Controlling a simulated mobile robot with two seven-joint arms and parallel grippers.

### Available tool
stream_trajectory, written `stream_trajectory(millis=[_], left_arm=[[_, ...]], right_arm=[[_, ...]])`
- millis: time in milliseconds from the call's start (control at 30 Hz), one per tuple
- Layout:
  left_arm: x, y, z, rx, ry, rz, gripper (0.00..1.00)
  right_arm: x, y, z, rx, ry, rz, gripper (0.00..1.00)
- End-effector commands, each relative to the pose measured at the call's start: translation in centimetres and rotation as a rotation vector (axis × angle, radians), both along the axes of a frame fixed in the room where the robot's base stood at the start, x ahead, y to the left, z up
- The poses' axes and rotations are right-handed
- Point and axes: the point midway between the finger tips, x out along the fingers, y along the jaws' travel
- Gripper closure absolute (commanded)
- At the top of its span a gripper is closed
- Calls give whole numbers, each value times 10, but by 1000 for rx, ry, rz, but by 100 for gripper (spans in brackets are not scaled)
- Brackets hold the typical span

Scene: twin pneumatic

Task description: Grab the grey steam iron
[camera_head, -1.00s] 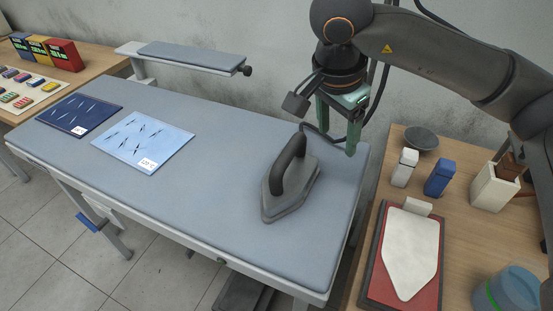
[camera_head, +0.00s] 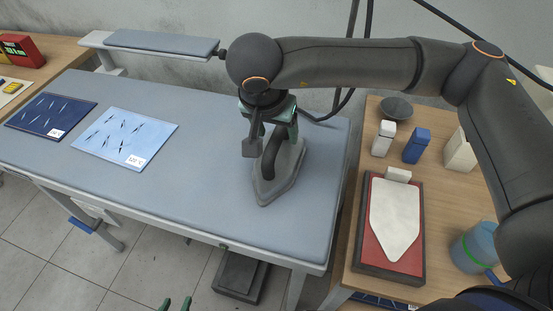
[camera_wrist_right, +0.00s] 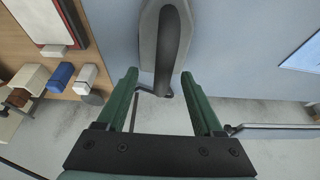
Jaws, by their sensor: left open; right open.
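The grey steam iron (camera_head: 286,176) rests flat on the blue-grey ironing board (camera_head: 215,170), towards its right end. Its dark handle also shows in the right wrist view (camera_wrist_right: 172,45). My right gripper (camera_head: 279,135) is open above the iron's rear end. In the right wrist view its two green fingers (camera_wrist_right: 159,76) stand apart, one on each side of the handle's rear end, with gaps visible. In the head view my right wrist hides part of the handle. My left gripper (camera_head: 175,304) is open at the bottom edge, with only its green fingertips showing.
A light blue cloth (camera_head: 125,138) and a dark blue cloth (camera_head: 50,115) lie on the board's left. The wooden side table (camera_head: 345,265) at right holds a red-and-white iron rest (camera_head: 395,225), small bottles and a blue container (camera_head: 474,247). The board's middle is clear.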

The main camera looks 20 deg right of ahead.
Motion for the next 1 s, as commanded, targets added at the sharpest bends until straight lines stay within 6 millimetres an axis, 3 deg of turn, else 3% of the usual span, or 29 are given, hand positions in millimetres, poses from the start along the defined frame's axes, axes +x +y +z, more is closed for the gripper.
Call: stream_trajectory(millis=[300,633,1000], left_arm=[[0,0,13,-1,0,-1,50],[0,0,13,-1,-1,-1,50],[1,0,13,-1,-1,-1,50]], right_arm=[[18,-6,-39,-1,3,-2,31],[20,-8,-46,0,0,-1,31],[20,-8,-46,0,0,-1,73]])
